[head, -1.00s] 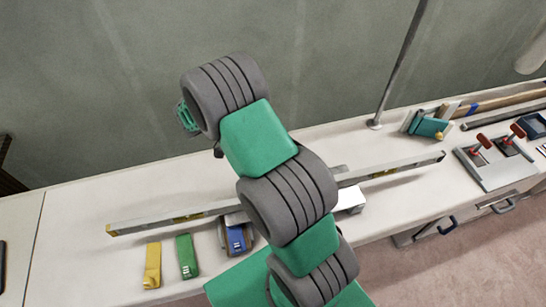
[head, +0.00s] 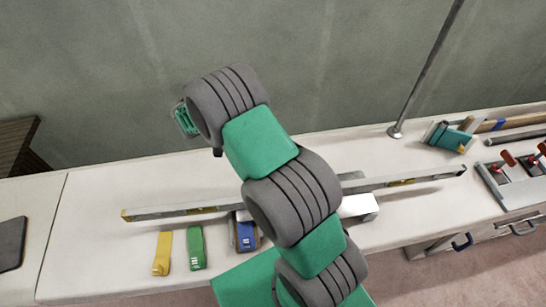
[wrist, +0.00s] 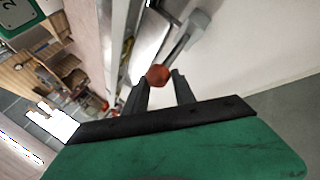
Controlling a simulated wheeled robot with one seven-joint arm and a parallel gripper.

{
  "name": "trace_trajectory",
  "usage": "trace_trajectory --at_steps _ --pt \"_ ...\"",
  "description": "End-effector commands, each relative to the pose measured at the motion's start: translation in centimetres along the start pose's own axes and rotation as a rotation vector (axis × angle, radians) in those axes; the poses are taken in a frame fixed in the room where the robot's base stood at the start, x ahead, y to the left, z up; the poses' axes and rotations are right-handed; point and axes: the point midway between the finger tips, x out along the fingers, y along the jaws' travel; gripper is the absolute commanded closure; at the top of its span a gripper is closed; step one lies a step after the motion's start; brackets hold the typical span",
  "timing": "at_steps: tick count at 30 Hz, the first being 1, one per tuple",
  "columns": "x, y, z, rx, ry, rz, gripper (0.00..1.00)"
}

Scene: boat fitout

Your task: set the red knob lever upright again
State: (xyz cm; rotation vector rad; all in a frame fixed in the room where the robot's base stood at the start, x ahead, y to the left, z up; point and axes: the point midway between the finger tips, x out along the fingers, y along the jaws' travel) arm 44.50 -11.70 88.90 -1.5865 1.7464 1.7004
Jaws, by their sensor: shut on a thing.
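A red knob (wrist: 157,75) sits between my gripper's dark fingertips (wrist: 161,88) in the wrist view. A grey lever (wrist: 188,38) runs from near the knob up and to the right, tilted in that view. My gripper is shut on the knob. In the head view my arm covers the middle of the bench; the fingertips and this knob cannot be made out there. Two other red-handled pieces (head: 508,159) stand on a grey plate at the far right of the head view.
A long level (head: 415,180) lies across the bench (head: 95,235). Yellow (head: 162,253), green (head: 196,248) and blue (head: 246,235) blocks lie in front of it. A thin pole (head: 425,75) rises at the back right.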

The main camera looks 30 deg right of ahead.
Motion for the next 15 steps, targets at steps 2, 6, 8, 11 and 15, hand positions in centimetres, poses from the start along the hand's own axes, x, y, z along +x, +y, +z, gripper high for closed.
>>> trace_trajectory --at_steps 2,6,8,11,15 --pt "0.21 -0.47 1.19 -0.034 -0.015 0.003 1.00" --pt "0.13 -0.52 1.24 -0.034 -0.014 0.002 1.00" --pt "0.11 -0.53 1.24 -0.034 -0.014 0.002 0.64" --pt "0.14 -0.45 0.95 -0.028 -0.016 0.000 0.55" --pt "0.21 -0.25 0.51 -0.017 -0.019 -0.001 0.46"
